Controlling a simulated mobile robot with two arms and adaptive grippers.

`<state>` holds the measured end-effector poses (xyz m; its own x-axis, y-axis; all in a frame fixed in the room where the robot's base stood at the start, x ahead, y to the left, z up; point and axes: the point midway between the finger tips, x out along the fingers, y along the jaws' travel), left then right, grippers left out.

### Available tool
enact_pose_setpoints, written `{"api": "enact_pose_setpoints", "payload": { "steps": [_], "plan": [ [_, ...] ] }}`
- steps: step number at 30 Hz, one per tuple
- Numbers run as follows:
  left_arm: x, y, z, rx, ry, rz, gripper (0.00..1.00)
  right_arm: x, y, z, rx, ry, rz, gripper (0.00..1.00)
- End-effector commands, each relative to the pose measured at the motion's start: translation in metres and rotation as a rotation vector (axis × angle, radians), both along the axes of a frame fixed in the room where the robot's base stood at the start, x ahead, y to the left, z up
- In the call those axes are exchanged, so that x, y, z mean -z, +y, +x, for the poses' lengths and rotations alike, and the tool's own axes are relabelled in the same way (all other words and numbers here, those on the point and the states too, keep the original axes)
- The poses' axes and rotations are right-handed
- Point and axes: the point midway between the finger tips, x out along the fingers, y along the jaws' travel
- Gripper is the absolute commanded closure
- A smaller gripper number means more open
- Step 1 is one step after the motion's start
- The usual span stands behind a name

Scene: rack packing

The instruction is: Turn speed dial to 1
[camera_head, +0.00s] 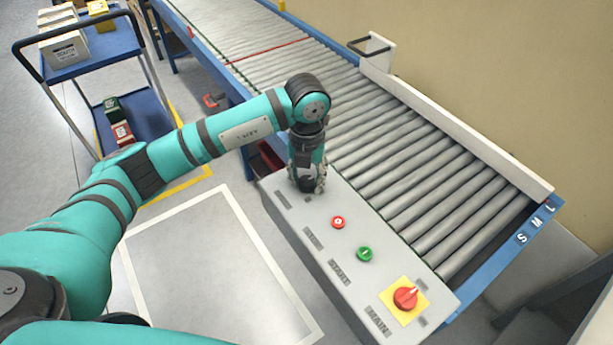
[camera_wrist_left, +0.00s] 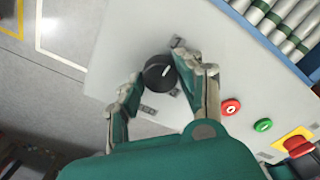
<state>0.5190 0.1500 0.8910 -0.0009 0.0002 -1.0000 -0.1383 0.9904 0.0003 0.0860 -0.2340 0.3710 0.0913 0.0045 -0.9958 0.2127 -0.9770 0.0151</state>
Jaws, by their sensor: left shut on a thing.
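The speed dial is a round black knob with a pale pointer line, near the far end of the grey control panel (camera_head: 318,258). In the left wrist view the dial (camera_wrist_left: 159,73) sits between my left gripper's fingers, with small dark labels around it that I cannot read. My left gripper (camera_head: 307,184) points down over the dial and is shut on it. In the head view the fingers mostly hide the dial. My right gripper is not in view.
The panel also carries a red button (camera_head: 338,222), a green button (camera_head: 364,254) and a red rotary switch on a yellow plate (camera_head: 406,298). A roller conveyor (camera_head: 400,165) runs beside it. A blue cart (camera_head: 95,50) with boxes stands at the upper left.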

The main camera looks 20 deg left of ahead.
Motion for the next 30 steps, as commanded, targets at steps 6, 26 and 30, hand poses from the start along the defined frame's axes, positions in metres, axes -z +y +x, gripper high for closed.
{"api": "enact_pose_setpoints", "payload": {
  "steps": [6,26,30],
  "plan": [
    [-0.001,0.0,0.001,-0.001,-0.003,-0.002,0.46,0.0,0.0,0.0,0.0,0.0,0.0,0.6],
    [-0.05,0.0,0.002,0.001,-0.007,-0.002,0.39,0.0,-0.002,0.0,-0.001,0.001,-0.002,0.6],
    [-0.08,0.0,0.001,0.001,-0.006,-0.001,0.39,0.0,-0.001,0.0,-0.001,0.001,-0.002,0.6]
  ]
}}
